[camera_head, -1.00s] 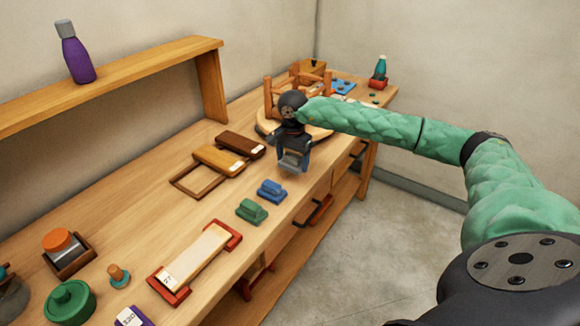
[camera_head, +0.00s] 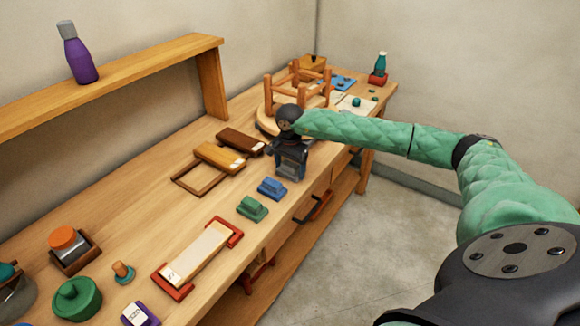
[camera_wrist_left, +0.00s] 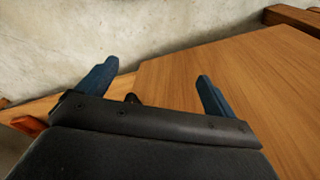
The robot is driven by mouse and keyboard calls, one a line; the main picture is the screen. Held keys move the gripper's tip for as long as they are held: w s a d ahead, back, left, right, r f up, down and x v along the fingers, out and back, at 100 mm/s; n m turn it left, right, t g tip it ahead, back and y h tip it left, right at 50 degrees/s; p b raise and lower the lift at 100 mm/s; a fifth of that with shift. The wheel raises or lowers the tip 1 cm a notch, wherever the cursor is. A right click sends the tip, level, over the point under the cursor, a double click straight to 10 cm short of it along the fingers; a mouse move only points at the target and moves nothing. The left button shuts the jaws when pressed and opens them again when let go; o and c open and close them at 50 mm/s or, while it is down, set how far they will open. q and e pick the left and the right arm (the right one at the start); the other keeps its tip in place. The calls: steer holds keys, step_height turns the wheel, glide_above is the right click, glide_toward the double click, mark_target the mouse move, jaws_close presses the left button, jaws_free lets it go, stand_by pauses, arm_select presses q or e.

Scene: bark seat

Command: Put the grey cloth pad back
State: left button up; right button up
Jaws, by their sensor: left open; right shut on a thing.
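My right gripper (camera_head: 290,165) is above the bench, beyond the blue block, pointing down. It is shut on a small grey piece that looks like the grey cloth pad (camera_head: 289,172); the fingers hide part of it. Whether it touches the bench is unclear. My left gripper (camera_wrist_left: 155,88) shows only in the left wrist view, with its blue fingers apart and nothing between them, over a wooden surface.
A blue block (camera_head: 271,188) and a green block (camera_head: 252,208) sit near the front edge. A board in red end holders (camera_head: 198,258) lies nearer. A wooden frame (camera_head: 200,178) is left of the gripper. A stool frame (camera_head: 298,90) stands behind it.

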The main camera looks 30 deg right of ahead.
arm_select(q)
steer(key=shift+w+d+r, duration=0.1)
steer(key=shift+w+r, duration=0.05)
steer(key=shift+r, duration=0.15)
arm_select(e)
steer(key=o, duration=0.9)
steer(key=shift+o, duration=0.6)
arm_select(q)
steer(key=shift+w+r, duration=0.15)
steer(key=shift+r, duration=0.1)
